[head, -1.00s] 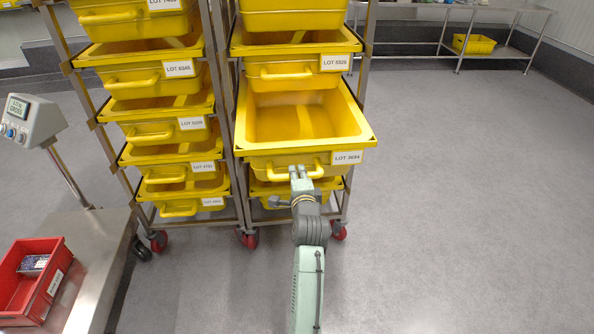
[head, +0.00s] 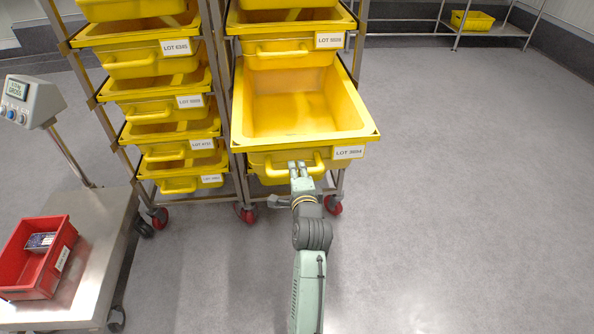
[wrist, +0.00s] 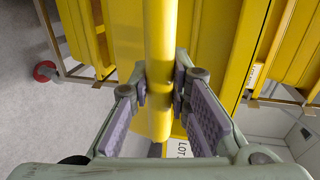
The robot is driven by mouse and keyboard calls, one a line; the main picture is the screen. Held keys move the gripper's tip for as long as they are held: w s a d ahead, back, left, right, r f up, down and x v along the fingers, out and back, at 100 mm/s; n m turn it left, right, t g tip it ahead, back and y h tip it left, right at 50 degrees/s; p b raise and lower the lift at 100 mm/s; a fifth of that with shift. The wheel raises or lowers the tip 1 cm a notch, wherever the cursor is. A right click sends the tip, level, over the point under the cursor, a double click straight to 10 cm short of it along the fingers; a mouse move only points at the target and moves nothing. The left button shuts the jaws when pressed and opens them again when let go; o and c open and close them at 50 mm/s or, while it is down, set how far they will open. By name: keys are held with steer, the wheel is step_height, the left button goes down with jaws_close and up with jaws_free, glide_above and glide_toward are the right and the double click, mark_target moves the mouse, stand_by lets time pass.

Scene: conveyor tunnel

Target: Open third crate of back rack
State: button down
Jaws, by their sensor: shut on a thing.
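The yellow crate (head: 304,140) with the LOT label is pulled well out of the right-hand rack, above the lowest crate. Its inside shows and looks empty. My gripper (head: 299,168) is shut on the crate's front handle (head: 273,172). In the wrist view, the handle (wrist: 158,40) runs as a thick yellow bar between the purple finger pads of my gripper (wrist: 160,88). The crate's label shows only in part there.
More yellow crates (head: 290,50) sit above in the same rack. A second rack of yellow crates (head: 160,112) stands to the left. A scale with a red bin (head: 40,285) is at left. The floor (head: 460,200) to the right is clear.

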steer(key=c, duration=1.5)
jaws_free()
steer(key=shift+s, duration=0.1)
steer(key=v, duration=0.7)
steer(key=shift+s, duration=0.15)
